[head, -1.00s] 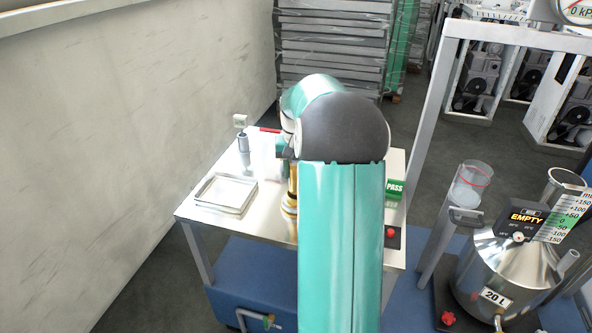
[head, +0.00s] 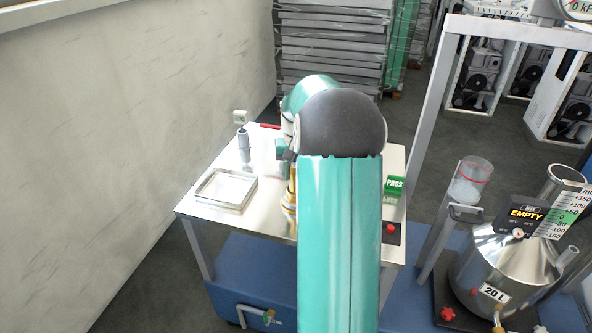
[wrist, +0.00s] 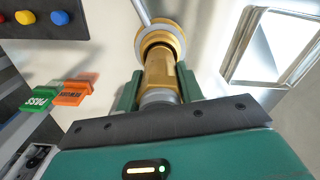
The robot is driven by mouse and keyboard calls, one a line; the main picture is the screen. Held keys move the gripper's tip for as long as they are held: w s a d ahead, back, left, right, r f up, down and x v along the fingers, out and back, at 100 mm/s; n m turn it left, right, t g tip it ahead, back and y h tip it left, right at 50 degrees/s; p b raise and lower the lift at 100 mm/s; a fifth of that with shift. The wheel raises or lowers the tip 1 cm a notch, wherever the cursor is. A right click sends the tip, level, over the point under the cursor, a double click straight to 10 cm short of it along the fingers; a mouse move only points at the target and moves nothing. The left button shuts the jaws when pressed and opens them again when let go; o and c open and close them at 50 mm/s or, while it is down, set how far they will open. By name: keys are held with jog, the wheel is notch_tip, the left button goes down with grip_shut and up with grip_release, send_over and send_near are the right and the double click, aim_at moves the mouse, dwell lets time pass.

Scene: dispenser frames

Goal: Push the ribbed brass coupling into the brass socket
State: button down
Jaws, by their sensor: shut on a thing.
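The ribbed brass coupling (wrist: 159,68) is held between the two green fingers of my gripper (wrist: 160,88) in the wrist view. A grey collar shows at its near end. Its far end meets the round brass socket (wrist: 178,34), in line with it; I cannot tell how deep it sits. In the head view, brass (head: 290,196) shows just left of my arm, which hides most of the coupling, the socket and the fingers.
A shallow metal tray (head: 212,203) lies on the steel table, with a grey cylinder (head: 244,147) behind it. A green PASS block (head: 395,187) and a dark panel with a red button (head: 390,229) are at the right. An orange tag (wrist: 72,93) shows in the wrist view.

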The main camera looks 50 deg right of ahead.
jog(key=shift+f, duration=1.75)
jog(key=c, duration=0.8)
grip_release()
jog(key=shift+f, duration=0.1)
notch_tip(320, 180, up, 14)
jog(key=shift+f, duration=0.1)
